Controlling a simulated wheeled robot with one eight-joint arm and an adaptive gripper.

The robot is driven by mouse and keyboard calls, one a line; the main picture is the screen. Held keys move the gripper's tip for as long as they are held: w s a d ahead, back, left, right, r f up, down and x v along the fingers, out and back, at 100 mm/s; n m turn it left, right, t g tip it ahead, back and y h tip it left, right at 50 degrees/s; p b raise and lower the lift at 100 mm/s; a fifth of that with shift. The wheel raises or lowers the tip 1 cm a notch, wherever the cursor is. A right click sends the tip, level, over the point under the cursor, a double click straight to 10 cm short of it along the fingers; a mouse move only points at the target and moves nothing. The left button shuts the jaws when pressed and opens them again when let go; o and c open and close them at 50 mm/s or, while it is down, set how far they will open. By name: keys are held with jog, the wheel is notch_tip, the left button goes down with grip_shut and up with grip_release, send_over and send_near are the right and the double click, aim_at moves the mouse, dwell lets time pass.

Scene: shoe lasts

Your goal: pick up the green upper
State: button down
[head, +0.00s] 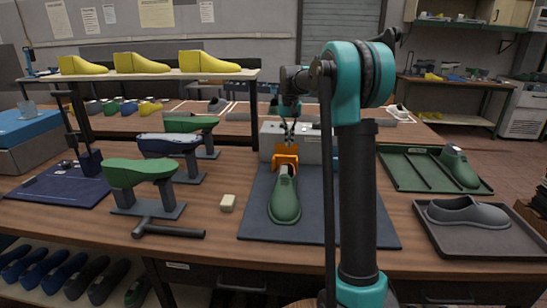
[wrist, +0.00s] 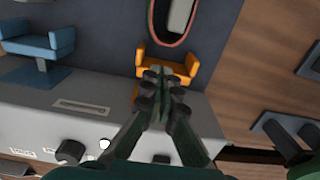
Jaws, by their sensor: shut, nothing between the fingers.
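A green upper (head: 285,203) lies on the dark mat (head: 258,222), its narrow end at an orange holder (head: 286,157). In the wrist view part of the upper (wrist: 153,18) shows at the top edge, with a reddish rim and a pale inside; the rest is cut off. The orange holder (wrist: 184,68) is just behind my fingertips there. My gripper (head: 290,132) is above the orange holder, pointing down. In the wrist view my gripper (wrist: 160,78) has its fingers together with nothing between them. Another green shoe form (head: 457,167) stands in the green tray at right.
A grey machine box (head: 300,142) stands behind the mat, beside my gripper. A blue stand (wrist: 40,45) is near it. Green-topped stands (head: 140,170), a dark hammer (head: 168,231) and a pale block (head: 228,202) are left. A grey shoe (head: 467,211) lies in a tray at right.

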aim_at(288, 161)
notch_tip(288, 161, down, 10)
jog(key=shift+r, duration=0.1)
dwell(0.4)
jog(key=shift+s+a, duration=0.1)
jog(key=shift+s+a, duration=0.2)
jog(key=shift+s, duration=0.8)
notch_tip(288, 161, up, 10)
jog(key=f, duration=0.1)
jog(key=s+r+m, duration=0.2)
jog(key=s, duration=1.3)
jog(key=f, duration=0.9)
jog(key=shift+w+a+f, duration=0.2)
jog(key=shift+a+f, duration=0.05)
jog(key=shift+a, duration=0.15)
